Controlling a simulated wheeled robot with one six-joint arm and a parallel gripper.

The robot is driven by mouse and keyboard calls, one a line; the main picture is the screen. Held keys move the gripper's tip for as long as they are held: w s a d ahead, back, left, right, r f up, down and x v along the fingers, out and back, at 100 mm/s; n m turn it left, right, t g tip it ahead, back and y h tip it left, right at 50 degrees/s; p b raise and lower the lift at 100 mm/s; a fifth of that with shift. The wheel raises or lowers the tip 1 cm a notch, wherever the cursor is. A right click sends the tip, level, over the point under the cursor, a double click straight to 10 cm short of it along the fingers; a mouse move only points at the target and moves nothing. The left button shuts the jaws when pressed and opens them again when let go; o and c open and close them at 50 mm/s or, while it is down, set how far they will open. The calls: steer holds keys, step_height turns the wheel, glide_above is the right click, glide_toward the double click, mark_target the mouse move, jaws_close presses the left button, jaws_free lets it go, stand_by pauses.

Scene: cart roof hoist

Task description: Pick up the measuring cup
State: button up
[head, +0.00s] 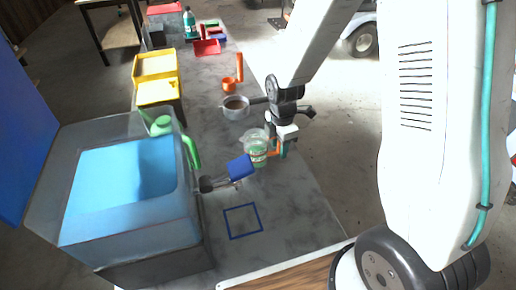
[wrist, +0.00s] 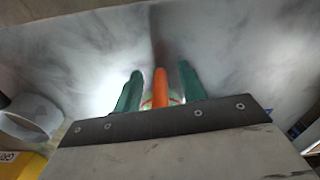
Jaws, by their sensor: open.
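The measuring cup (head: 256,146) is a clear jug with a green marking and an orange handle, standing upright on the grey bench in the head view. My gripper (head: 281,147) is at its right side, by the handle. In the wrist view, my open gripper (wrist: 161,74) has one green finger on each side of the orange handle (wrist: 160,88). The handle lies between the fingers with a gap on both sides. Most of the cup is hidden behind the gripper body there.
A blue-headed tool (head: 240,167) lies just left of the cup, near a large tub of blue liquid (head: 186,205). A metal pan (head: 236,114) and an orange scoop (head: 229,85) stand behind. A blue square outline (head: 243,221) marks clear bench in front.

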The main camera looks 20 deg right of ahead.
jaws_close()
